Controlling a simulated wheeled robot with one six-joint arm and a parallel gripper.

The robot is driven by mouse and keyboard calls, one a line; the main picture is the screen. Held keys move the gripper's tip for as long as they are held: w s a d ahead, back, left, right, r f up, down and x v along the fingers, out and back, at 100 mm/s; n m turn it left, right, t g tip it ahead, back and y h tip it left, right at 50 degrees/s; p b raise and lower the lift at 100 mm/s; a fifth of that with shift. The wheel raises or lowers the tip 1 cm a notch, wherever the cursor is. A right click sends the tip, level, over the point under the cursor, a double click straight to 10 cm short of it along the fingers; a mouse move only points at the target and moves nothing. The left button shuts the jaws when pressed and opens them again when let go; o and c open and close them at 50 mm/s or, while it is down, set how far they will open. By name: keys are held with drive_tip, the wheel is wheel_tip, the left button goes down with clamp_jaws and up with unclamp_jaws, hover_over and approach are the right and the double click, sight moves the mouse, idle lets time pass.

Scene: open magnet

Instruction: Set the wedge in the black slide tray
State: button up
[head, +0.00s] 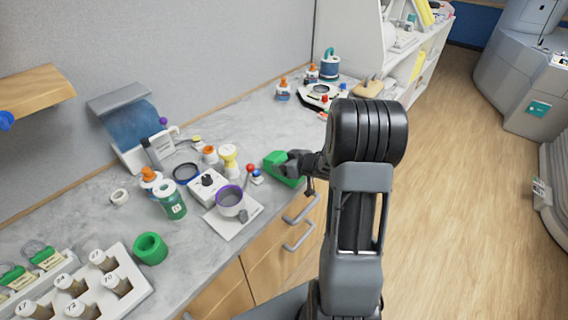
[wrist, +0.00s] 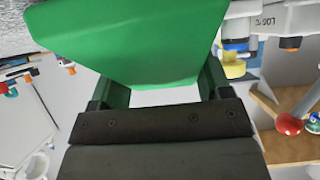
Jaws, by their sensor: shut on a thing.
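The green wedge (head: 280,168) is held by my gripper (head: 297,163) above or at the front edge of the grey counter; I cannot tell whether it touches the counter. In the wrist view the wedge (wrist: 130,40) fills the top middle, with the dark fingers of my gripper (wrist: 158,88) on either side of it. No plain black slide tray is clear to me. A black-rimmed tray (head: 306,101) with a pale middle and small items stands farther back on the counter and may be it.
A white balance with a purple-rimmed pan (head: 229,203), a green bottle (head: 170,200) and a yellow-white bottle (head: 228,157) stand left of my gripper. A green ring (head: 150,248) and a white vial rack (head: 136,282) are nearer. Bare counter (head: 250,125) lies behind the wedge.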

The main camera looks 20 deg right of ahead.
drive_tip(key=shift+f, duration=0.15)
drive_tip(key=o, duration=0.9)
